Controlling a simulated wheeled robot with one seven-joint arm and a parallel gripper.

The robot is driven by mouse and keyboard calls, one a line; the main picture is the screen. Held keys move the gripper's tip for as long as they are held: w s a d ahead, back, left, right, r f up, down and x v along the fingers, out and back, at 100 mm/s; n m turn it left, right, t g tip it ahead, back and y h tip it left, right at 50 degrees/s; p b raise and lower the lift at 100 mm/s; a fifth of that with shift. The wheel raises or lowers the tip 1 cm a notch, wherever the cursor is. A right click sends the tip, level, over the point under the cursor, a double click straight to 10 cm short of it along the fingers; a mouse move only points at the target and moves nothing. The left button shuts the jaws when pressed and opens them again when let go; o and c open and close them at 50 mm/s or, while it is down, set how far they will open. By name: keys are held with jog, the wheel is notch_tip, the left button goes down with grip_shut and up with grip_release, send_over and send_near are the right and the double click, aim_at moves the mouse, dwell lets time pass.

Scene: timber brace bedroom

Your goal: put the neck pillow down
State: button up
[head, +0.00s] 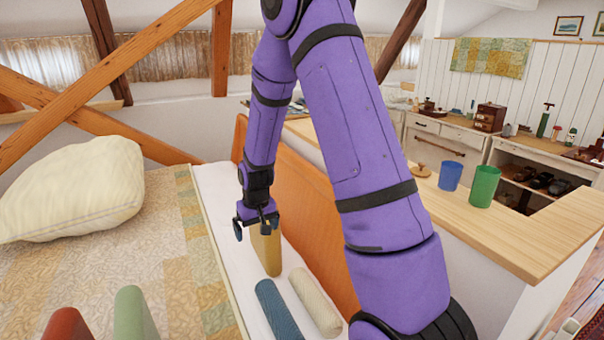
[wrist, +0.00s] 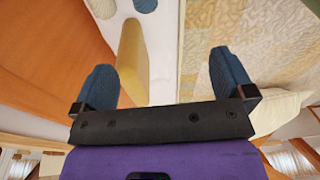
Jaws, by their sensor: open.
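The ochre neck pillow (head: 268,252) is on the white strip of the bed beside the orange board, below my gripper in the head view. It also shows in the wrist view (wrist: 133,62), beyond the fingertips and nearer the left finger. My gripper (head: 255,227) is open, its two blue fingers (wrist: 165,75) wide apart with nothing held between them. The pillow's upper end is partly hidden by the gripper in the head view. I cannot tell whether a finger touches it.
A blue bolster (head: 277,310) and a cream bolster (head: 315,302) lie nearer on the white strip (head: 213,185). The orange board (head: 310,210) rises along its right side. A large cream pillow (head: 75,190) lies left on the quilt (head: 150,250). Two cups (head: 450,176) stand on the wooden top.

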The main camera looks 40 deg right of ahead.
jog(key=s+a+r+t, duration=0.1)
jog(key=s+a+r, duration=0.15)
jog(key=r, duration=0.45)
jog(key=s+a+r+n, duration=0.1)
jog(key=s+r, duration=0.3)
jog(key=r, duration=0.2)
jog(key=s+a+r+t, duration=0.1)
jog(key=s+a+r, duration=0.15)
jog(key=r, duration=0.45)
jog(key=s+a+r, duration=0.1)
jog(key=s+r, duration=0.2)
jog(key=s, duration=0.3)
jog(key=s+a+r+t, duration=0.1)
jog(key=s+r, duration=0.2)
jog(key=s, duration=0.4)
jog(key=s+a+r+n, duration=0.1)
jog(key=s+r, duration=0.2)
jog(key=s, duration=0.3)
jog(key=shift+s+r+t, duration=0.15)
jog(key=shift+s+t, duration=0.15)
jog(key=shift+s, duration=0.1)
